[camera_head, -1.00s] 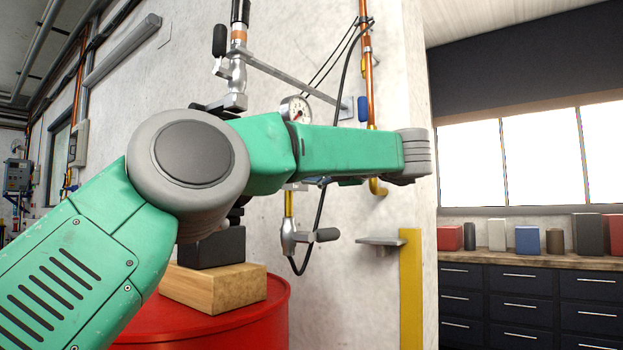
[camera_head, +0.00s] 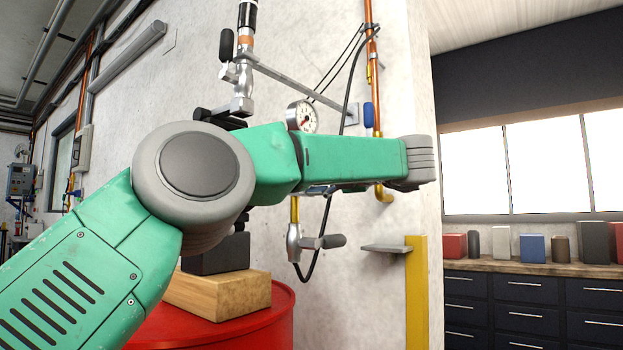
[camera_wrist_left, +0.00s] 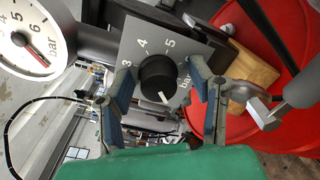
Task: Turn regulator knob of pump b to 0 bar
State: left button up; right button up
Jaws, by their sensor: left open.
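The black regulator knob (camera_wrist_left: 158,79) sits on a grey dial plate (camera_wrist_left: 187,39) in the left wrist view. The plate shows 3, 4, 5 and "bar", and the knob's white mark points toward the lower right of the picture. My left gripper (camera_wrist_left: 163,74) is open, with one blue finger on each side of the knob. I cannot tell whether the fingers touch it. In the head view my green arm hides the knob and most of this gripper. A round pressure gauge (camera_head: 302,117) shows above the arm and also in the left wrist view (camera_wrist_left: 30,35). My right gripper is not in view.
A red drum (camera_head: 270,326) carries a wooden block (camera_head: 225,293) below my arm. A lever valve (camera_head: 300,242) and a small wall shelf (camera_head: 388,249) are near the wall corner. Pipes and a metal bracket (camera_head: 300,82) run above.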

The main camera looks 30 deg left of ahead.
pick_arm(q)
jog(key=s+d, duration=0.1)
jog(key=d, duration=1.1)
jog(key=shift+r, duration=0.1)
